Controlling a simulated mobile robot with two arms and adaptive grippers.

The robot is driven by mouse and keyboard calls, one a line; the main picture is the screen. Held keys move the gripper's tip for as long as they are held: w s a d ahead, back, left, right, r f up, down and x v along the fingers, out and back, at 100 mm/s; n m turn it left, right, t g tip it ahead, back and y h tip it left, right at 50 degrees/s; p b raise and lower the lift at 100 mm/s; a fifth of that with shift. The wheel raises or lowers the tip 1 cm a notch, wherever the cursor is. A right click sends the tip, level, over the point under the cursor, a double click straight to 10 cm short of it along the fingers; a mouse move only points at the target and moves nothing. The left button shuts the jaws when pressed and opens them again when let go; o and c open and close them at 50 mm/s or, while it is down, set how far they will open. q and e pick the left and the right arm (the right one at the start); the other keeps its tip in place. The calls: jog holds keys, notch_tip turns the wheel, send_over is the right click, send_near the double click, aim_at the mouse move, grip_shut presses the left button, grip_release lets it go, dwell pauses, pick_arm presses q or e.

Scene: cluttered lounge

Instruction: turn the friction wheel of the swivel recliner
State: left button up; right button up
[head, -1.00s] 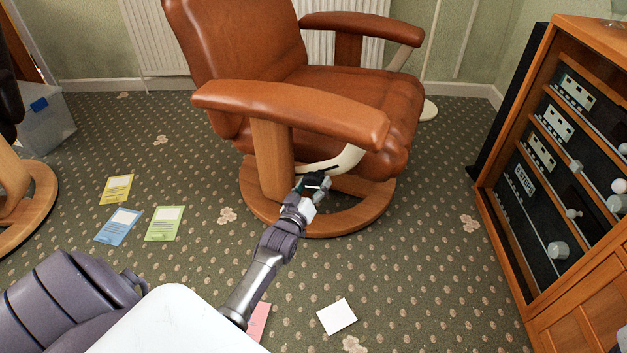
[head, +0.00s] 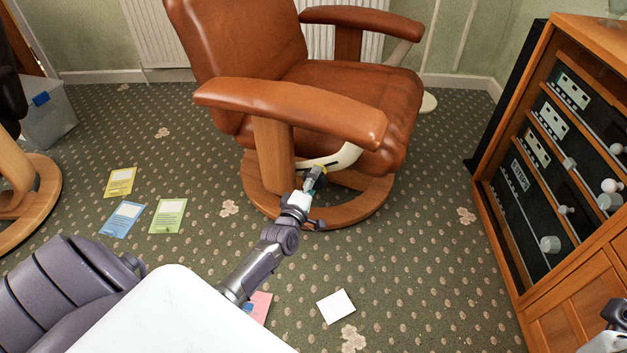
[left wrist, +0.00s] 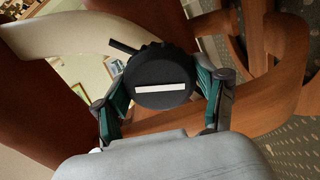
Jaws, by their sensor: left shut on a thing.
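The brown leather swivel recliner (head: 340,95) stands at the centre on a round wooden base (head: 348,212). Its friction wheel (left wrist: 160,75) is a black, ridged knob with a white bar and a short black stub, beside a cream frame piece (left wrist: 70,35). My left gripper (head: 317,175) is at the recliner's side, below the armrest. In the left wrist view, the gripper's green-padded fingers (left wrist: 165,95) are shut on the wheel, one on each side. The white bar lies nearly level in that view. My right gripper (head: 612,325) only partly shows at the lower right edge.
A wooden hi-fi cabinet (head: 560,300) stands at the right. Yellow (head: 121,182), blue (head: 122,219) and green (head: 167,216) cards lie left on the carpet; a white card (head: 336,306) and a pink card (head: 261,306) lie in front. Another chair's base (head: 45,190) is far left.

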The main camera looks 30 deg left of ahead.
pick_arm(q)
jog(key=n+b, duration=0.1)
jog(key=n, duration=0.3)
jog(key=shift+f, duration=0.15)
jog(key=shift+n+b, duration=0.6)
jog(key=shift+n, duration=1.3)
jog(key=o, duration=1.1)
jog(key=v, duration=1.2)
